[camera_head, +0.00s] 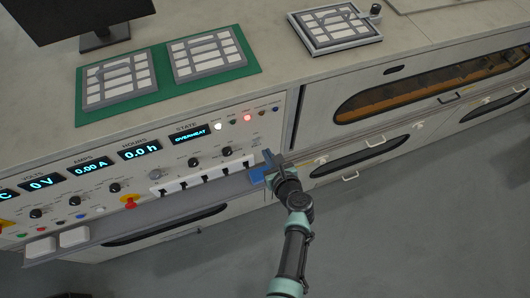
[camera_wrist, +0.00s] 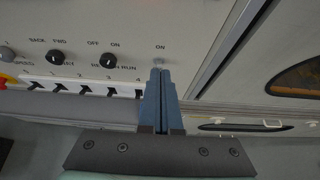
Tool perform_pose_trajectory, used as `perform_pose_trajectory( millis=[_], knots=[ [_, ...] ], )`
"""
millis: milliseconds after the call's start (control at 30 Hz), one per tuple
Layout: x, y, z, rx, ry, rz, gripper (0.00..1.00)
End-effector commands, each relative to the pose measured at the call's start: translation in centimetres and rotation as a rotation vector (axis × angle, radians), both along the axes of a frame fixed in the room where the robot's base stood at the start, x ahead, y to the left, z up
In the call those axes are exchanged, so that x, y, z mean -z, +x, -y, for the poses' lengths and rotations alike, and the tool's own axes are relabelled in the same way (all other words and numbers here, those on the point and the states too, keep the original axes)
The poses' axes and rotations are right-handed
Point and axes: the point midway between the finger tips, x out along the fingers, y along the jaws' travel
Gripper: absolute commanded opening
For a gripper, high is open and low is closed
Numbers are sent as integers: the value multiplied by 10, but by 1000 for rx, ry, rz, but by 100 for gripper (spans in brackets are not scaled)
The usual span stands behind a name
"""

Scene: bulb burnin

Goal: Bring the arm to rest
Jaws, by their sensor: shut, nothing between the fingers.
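My gripper (camera_head: 268,157) is shut and empty at the right end of the control panel (camera_head: 170,150), below its row of lamps. My arm reaches up to it from the lower right. In the wrist view the shut blue fingers of my gripper (camera_wrist: 161,72) point at the panel, with their tips just below a small round button or lamp (camera_wrist: 159,61) labelled ON. I cannot tell whether the tips touch the panel. The state display (camera_head: 191,135) reads OVERHEAT, and a red lamp (camera_head: 247,117) is lit.
A row of small switches (camera_head: 208,179) lies left of my gripper. A shelf ledge (camera_head: 150,207) juts out below the panel. Cabinet doors with dark windows (camera_head: 430,85) stand at right. Two panel trays lie on a green mat (camera_head: 91,130) on the bench top. The floor (camera_head: 400,230) is clear.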

Motion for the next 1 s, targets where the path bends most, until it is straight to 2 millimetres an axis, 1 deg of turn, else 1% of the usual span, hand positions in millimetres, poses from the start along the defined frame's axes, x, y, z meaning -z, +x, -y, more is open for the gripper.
perform_pose_trajectory(
  millis=[33, 100, 767, 867, 967, 1000],
  knots=[
    [-7, -1, 1, 0, -1, -2, 0],
    [-8, -1, 2, -1, 0, -3, 0],
    [-6, -2, 2, -2, -1, -5, 0],
    [-33, 14, -3, -93, -121, 67, 0],
    [-84, 38, -14, -264, -376, 205, 0],
    [-110, 48, -19, -342, -510, 271, 0]
  ],
)
